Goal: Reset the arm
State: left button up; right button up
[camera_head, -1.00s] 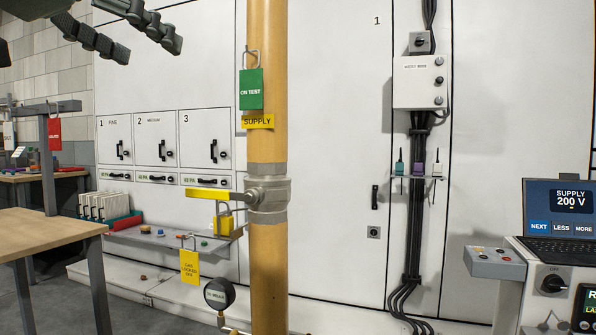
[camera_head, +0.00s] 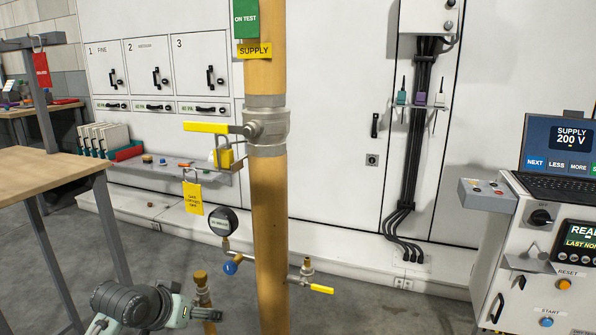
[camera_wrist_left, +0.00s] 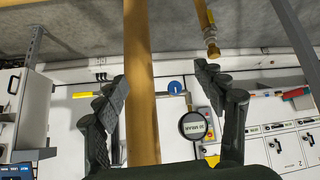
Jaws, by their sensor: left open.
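My left gripper (camera_wrist_left: 162,78) is open in the left wrist view, its two dark fingers spread apart with nothing between them in its grip. The yellow pipe (camera_wrist_left: 140,85) and the round pressure gauge (camera_wrist_left: 193,125) show beyond and between the fingers; contact is not visible. My right gripper is in neither view.
The supply valve's yellow lever (camera_head: 206,127) projects left from the pipe. The gauge (camera_head: 222,221), blue knob (camera_head: 232,267) and small yellow-handled valve (camera_head: 320,288) sit lower. A wooden table (camera_head: 50,180) stands left, a control console (camera_head: 545,240) right. Floor between pipe and console is clear.

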pick_arm(q)
jog(key=s+a+f+g+y, duration=0.1)
jog(key=s+a+f+g, duration=0.1)
jog(key=s+f, duration=0.9)
jog(key=s+a+f+g+y+p, duration=0.1)
jog(key=s+a+f+g+y, duration=0.1)
jog(key=s+f, duration=0.9)
jog(key=s+a+g, duration=0.1)
jog(key=s, duration=0.4)
jog(key=shift+s+a+f, duration=0.15)
jog(key=shift+s+a, duration=0.05)
jog(key=shift+a, duration=0.2)
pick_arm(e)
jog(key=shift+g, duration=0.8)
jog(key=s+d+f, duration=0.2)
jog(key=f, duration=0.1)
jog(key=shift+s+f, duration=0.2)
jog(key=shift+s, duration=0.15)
